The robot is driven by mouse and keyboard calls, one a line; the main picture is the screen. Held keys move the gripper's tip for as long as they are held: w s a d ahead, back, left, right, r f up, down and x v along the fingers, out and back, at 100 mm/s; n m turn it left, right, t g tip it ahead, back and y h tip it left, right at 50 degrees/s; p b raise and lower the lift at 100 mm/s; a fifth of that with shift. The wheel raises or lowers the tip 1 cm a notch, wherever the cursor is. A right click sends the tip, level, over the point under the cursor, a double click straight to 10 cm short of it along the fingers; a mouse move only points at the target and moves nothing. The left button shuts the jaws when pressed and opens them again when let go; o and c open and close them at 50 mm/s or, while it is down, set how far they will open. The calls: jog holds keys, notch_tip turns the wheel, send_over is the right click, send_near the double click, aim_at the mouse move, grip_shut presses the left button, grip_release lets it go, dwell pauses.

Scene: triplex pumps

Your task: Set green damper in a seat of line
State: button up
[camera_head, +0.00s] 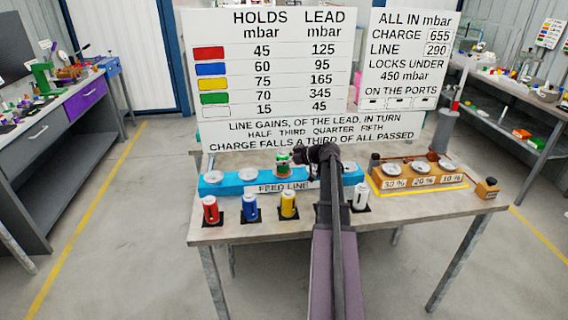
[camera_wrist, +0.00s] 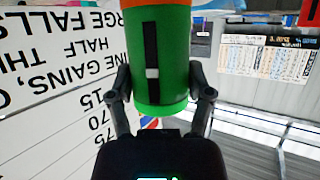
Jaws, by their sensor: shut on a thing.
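My gripper (camera_head: 297,157) is shut on the green damper (camera_head: 283,159), over the blue feed line block (camera_head: 225,188). In the wrist view the green damper (camera_wrist: 160,68) stands between both fingers, with an orange band at the picture's top and a dark strip with a white mark on its side. Two open round seats, the left seat (camera_head: 213,177) and the one beside it (camera_head: 248,175), show on the block. The damper is above or at the seat to their right; I cannot tell whether it touches. My arm hides part of the block further right.
Red (camera_head: 210,210), blue (camera_head: 249,208), yellow (camera_head: 289,205) and white (camera_head: 360,197) dampers stand on black pads along the table front. An orange block (camera_head: 418,183) with three seats, marked 30, 20 and 10 %, is at right. A large sign board (camera_head: 275,75) rises behind the feed line.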

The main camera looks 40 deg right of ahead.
jog(key=shift+f, duration=0.15)
jog(key=o, duration=1.3)
jog(key=shift+r, duration=0.25)
jog(key=p+v, duration=0.4)
jog(key=v, duration=0.8)
jog(key=shift+p, duration=0.3)
